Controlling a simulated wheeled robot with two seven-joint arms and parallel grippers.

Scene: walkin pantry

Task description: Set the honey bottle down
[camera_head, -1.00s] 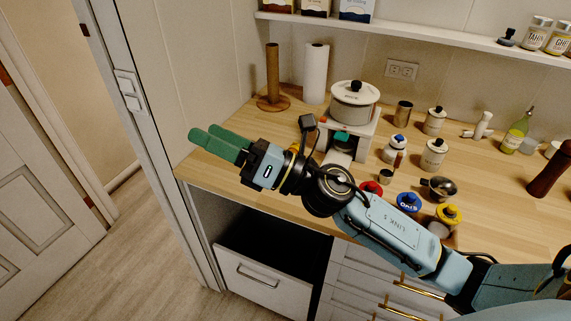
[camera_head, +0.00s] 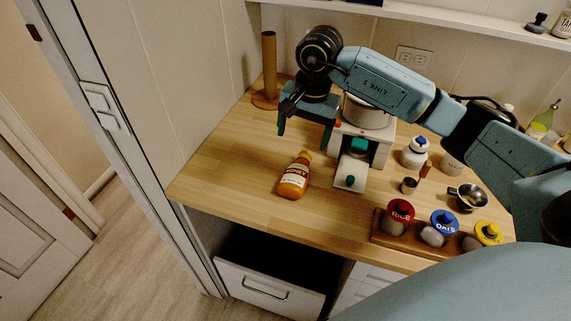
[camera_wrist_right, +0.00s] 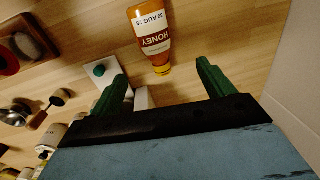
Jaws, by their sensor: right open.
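The honey bottle (camera_head: 293,178), amber with a yellow-orange cap, lies on its side on the wooden counter (camera_head: 225,165), label up and cap toward the back. My right gripper (camera_head: 304,130) is open and empty, fingers pointing down, behind the bottle's cap end and apart from it. In the right wrist view the bottle (camera_wrist_right: 151,38) lies beyond the fingers of the right gripper (camera_wrist_right: 160,85), its cap toward them. My left gripper is not in view.
A white dispenser-like stand (camera_head: 352,165) is right of the bottle, with a pot (camera_head: 365,113) on top. A wooden roll holder (camera_head: 269,70) stands at the back left. Rice (camera_head: 399,215) and oats (camera_head: 439,228) jars sit front right. The counter left of the bottle is clear.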

